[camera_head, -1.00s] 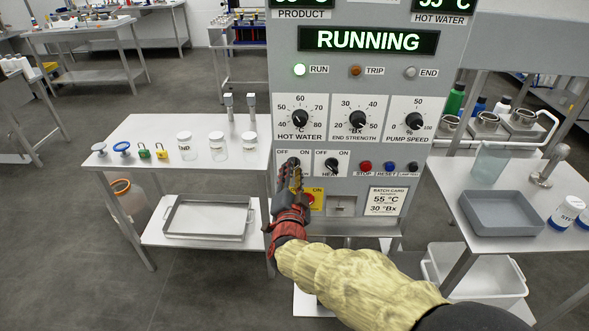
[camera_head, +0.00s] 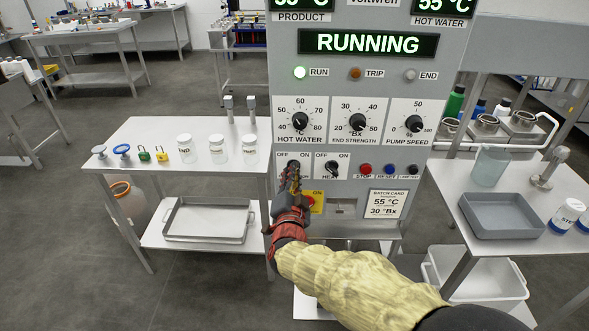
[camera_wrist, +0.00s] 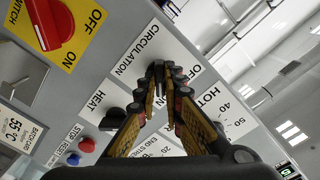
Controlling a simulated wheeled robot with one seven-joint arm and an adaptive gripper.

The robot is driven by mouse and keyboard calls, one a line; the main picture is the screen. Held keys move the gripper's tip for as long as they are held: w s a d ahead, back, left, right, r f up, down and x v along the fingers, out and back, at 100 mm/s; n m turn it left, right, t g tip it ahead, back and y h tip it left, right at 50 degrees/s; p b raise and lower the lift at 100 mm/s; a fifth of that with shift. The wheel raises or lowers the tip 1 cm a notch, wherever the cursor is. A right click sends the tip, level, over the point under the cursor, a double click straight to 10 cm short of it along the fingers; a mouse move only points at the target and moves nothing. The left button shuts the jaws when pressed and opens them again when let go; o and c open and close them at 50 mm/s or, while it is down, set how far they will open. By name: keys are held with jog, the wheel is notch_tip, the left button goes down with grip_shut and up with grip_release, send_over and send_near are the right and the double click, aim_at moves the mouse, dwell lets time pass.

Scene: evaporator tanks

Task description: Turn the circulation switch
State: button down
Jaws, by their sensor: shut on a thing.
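The circulation switch is a small knob on the grey panel, under the OFF and ON marks, left of the heat switch (camera_head: 331,169). My gripper (camera_head: 291,172) is in front of it and hides nearly all of it in the head view. In the wrist view my fingertips (camera_wrist: 161,72) come together at the circulation plate (camera_wrist: 133,56), shut around the dark knob. Its angle is hard to read. The heat switch is the black knob beside it (camera_wrist: 111,120). The display (camera_head: 368,42) reads RUNNING and the green RUN lamp (camera_head: 299,72) is lit.
A red switch on a yellow plate (camera_wrist: 55,25) is close to my fingers. Red stop (camera_head: 365,169) and blue reset (camera_head: 390,169) buttons are to the right. Temperature, strength and speed dials sit above. A side table (camera_head: 150,130) with jars stands left.

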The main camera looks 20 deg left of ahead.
jog(key=shift+n+p, duration=0.65)
jog(key=shift+n, duration=0.35)
jog(key=shift+n+p, duration=0.65)
jog(key=shift+n, duration=0.35)
jog(key=shift+f+n+p, duration=0.1)
jog(key=shift+n+p, duration=0.55)
jog(key=shift+n, duration=0.45)
jog(key=shift+n+p, duration=0.65)
jog(key=shift+n, duration=0.35)
